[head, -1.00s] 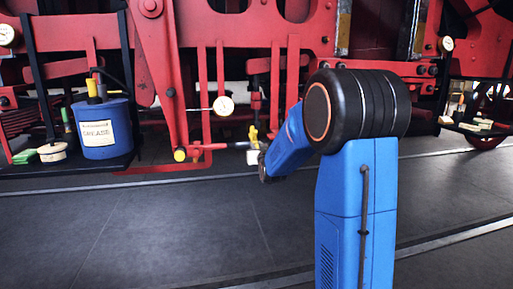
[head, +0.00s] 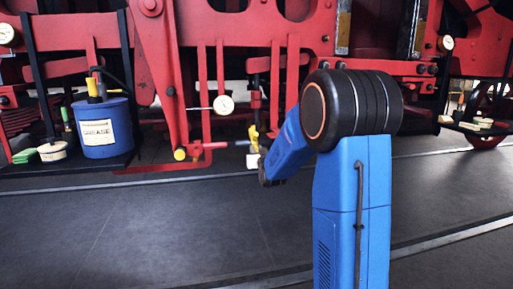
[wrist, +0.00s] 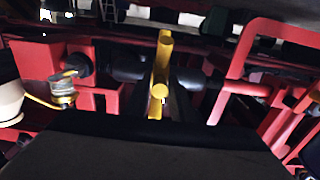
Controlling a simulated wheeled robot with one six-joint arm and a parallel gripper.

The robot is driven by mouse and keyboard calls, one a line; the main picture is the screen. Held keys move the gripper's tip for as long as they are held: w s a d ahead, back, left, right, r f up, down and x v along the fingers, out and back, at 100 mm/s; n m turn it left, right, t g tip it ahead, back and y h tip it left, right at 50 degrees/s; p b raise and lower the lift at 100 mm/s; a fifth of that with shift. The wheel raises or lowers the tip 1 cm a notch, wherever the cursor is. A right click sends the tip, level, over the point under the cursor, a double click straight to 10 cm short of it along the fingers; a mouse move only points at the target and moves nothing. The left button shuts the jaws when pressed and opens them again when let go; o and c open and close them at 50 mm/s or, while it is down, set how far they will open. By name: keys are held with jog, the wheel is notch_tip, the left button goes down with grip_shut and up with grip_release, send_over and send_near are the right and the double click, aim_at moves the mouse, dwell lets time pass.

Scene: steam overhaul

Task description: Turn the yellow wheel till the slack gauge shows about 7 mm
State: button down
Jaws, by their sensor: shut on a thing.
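The yellow wheel (head: 253,133) shows in the head view as a small yellow piece low on the red frame, left of my arm. In the wrist view the yellow wheel (wrist: 164,55) appears as an upright yellow bar with a round yellow end. My gripper (wrist: 161,82) is shut on it, with dark fingers on either side. In the head view the gripper is mostly hidden by my blue arm. A round white dial (head: 223,105), seemingly the slack gauge, stands to the upper left of the wheel; its needle and reading are too small to tell.
A blue grease drum (head: 104,132) stands on a dark shelf at the left. Red bars (wrist: 245,70) stand close on the right in the wrist view. The dark floor (head: 150,235) in front is clear.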

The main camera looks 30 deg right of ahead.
jog(key=shift+f, duration=0.45)
jog(key=shift+w+d+f, duration=0.1)
jog(key=shift+w+f, duration=0.1)
jog(key=shift+f, duration=0.4)
jog(key=shift+w+f, duration=0.2)
jog(key=shift+f, duration=0.4)
jog(key=shift+w, duration=0.1)
jog(key=shift+w+d+f, duration=0.1)
jog(key=shift+w+f, duration=0.15)
jog(key=shift+f, duration=0.1)
jog(key=shift+w+f, duration=0.1)
jog(key=c, duration=1.6)
grip_release()
